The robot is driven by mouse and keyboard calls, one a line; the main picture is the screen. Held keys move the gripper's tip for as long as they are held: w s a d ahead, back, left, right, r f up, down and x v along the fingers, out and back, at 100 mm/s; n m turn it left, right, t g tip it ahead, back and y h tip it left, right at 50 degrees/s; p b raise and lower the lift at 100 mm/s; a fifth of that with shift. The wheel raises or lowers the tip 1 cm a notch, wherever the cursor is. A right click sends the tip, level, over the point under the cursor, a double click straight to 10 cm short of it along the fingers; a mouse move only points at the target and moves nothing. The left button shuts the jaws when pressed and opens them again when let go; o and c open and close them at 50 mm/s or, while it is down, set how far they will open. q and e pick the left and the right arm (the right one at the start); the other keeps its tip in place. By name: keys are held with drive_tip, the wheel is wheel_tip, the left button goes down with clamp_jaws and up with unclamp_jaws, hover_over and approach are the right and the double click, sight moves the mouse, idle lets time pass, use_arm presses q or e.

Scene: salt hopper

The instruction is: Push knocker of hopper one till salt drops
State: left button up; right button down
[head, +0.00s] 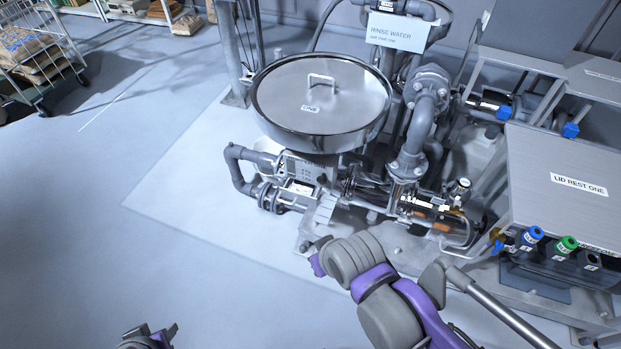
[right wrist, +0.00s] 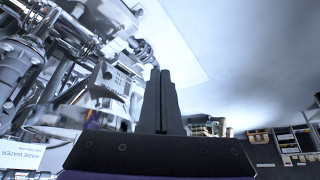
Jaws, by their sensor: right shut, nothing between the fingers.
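Hopper one is a round steel vessel with a flat lid (head: 318,95) marked ONE, seen in the head view. The lid is on. A small grey panel box (head: 305,168) sits below its rim; a similar box (right wrist: 112,78) shows in the right wrist view. I cannot clearly pick out the knocker. My right gripper (right wrist: 160,80) is shut and empty, with its fingers beside that box in the wrist picture; contact cannot be seen. In the head view its fingers are not clear beyond my purple and grey arm. My left gripper (head: 152,335) is at the bottom left, away from the hopper. No salt is visible.
Grey pipes and a valve (head: 428,90) stand right of the hopper, below a RINSE WATER sign (head: 398,32). A bench (head: 565,215) labelled LID REST ONE is at right. A wire cart (head: 38,55) with sacks is far left. The left floor is clear.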

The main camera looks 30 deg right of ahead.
sight(322, 178)
use_arm(q)
wheel_tip(322, 178, down, 22)
drive_tip(key=s+g+b, duration=0.1)
drive_tip(key=b, duration=1.8)
drive_tip(key=shift+s+f+b, duration=0.25)
drive_tip(key=shift+b, duration=0.05)
use_arm(e)
drive_tip(key=w+d+f+m+t+h, duration=0.1)
drive_tip(key=w+d+f, duration=0.4)
drive_tip(key=w+f, duration=0.6)
drive_tip(key=w+d+f+m+t+h, duration=0.1)
drive_tip(key=w+d+f+m+t, duration=0.3)
drive_tip(key=w+f, duration=0.8)
drive_tip(key=shift+w+d+f+t+h, duration=0.3)
drive_tip(key=shift+w+d+t, duration=0.45)
drive_tip(key=shift+d+t, duration=0.2)
use_arm(q)
drive_tip(key=shift+s+r+p, duration=0.2)
drive_tip(key=shift+r+p, duration=1.2)
drive_tip(key=shift+r, duration=0.35)
use_arm(e)
drive_tip(key=w+d, duration=0.5)
drive_tip(key=d, duration=0.1)
drive_tip(key=shift+w+d, duration=0.35)
drive_tip(key=shift+d, duration=0.05)
